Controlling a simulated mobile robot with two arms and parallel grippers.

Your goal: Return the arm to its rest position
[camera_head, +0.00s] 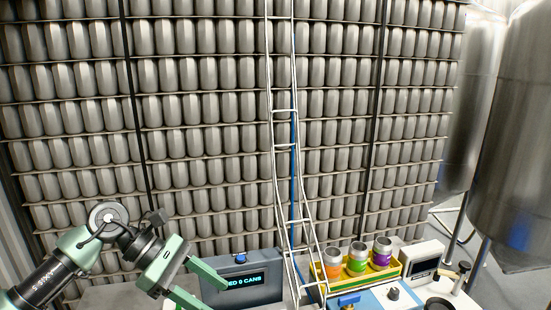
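My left arm comes in from the lower left, and its green gripper (217,296) is open with nothing seen between its fingers. The two fingers point to the lower right, in front of and left of a grey box with a lit display (241,284). The lower finger reaches close to the bottom edge of the picture. My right gripper is not in view.
A chute of metal rods (285,147) stands mid-picture before shelves of silver cans (205,100). A white device (421,263) stands right.

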